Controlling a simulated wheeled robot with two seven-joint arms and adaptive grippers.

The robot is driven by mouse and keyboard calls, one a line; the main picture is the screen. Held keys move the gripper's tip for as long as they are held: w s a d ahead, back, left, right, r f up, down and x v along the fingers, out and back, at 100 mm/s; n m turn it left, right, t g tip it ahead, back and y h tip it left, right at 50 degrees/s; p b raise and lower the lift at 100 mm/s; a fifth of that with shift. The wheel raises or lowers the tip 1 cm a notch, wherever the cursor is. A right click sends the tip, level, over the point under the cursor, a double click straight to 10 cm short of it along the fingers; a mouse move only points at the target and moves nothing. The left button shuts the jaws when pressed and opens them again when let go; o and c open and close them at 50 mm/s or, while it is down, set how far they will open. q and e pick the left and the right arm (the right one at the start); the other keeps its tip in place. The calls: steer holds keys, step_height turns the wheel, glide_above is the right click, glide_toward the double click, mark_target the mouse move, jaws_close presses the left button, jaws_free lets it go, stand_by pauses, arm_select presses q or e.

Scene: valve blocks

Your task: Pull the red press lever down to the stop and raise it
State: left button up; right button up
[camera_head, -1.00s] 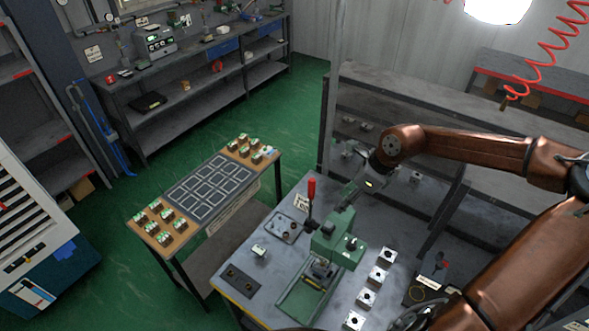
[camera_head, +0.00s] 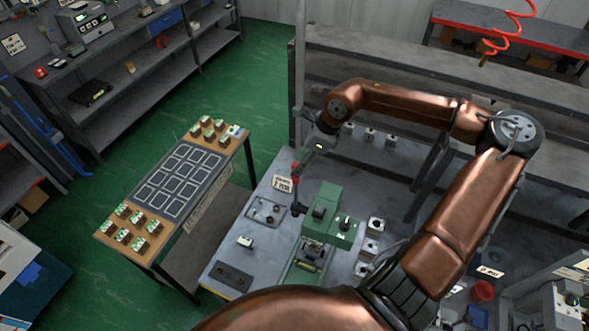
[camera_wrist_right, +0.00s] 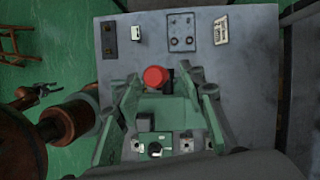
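The red press lever (camera_head: 295,170) stands raised beside the green press (camera_head: 325,220) on the grey table. Its red knob shows from above in the right wrist view (camera_wrist_right: 155,77). My right gripper (camera_head: 305,156) is right at the lever's upper end. In the wrist view the fingers of my right gripper (camera_wrist_right: 158,76) stand apart on both sides of the knob, with a gap visible. The lever's lower shaft is mostly hidden there. A copper arm of mine crosses the bottom of the head view. A small gripper-like part, probably my left gripper (camera_wrist_right: 42,92), shows at the wrist view's left.
Several metal blocks (camera_head: 372,246) stand right of the press. A plate with knobs (camera_head: 265,212), a small block (camera_head: 245,241) and a dark panel (camera_head: 232,276) lie left of it. A side table (camera_head: 220,150) holds several green-topped blocks. Shelving (camera_head: 400,75) stands behind.

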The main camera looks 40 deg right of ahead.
steer(key=shift+a+f, duration=0.45)
steer(key=shift+f, duration=0.4)
steer(key=shift+w+f+p, duration=0.3)
steer(key=shift+f+p, duration=0.05)
steer(key=shift+f, duration=0.3)
steer(key=shift+s+a, duration=0.1)
steer(key=shift+s, duration=0.05)
steer(key=shift+c, duration=0.3)
steer(key=c, duration=0.3)
jaws_close()
arm_select(q)
steer(key=w, duration=0.2)
steer(key=shift+w+r, duration=0.4)
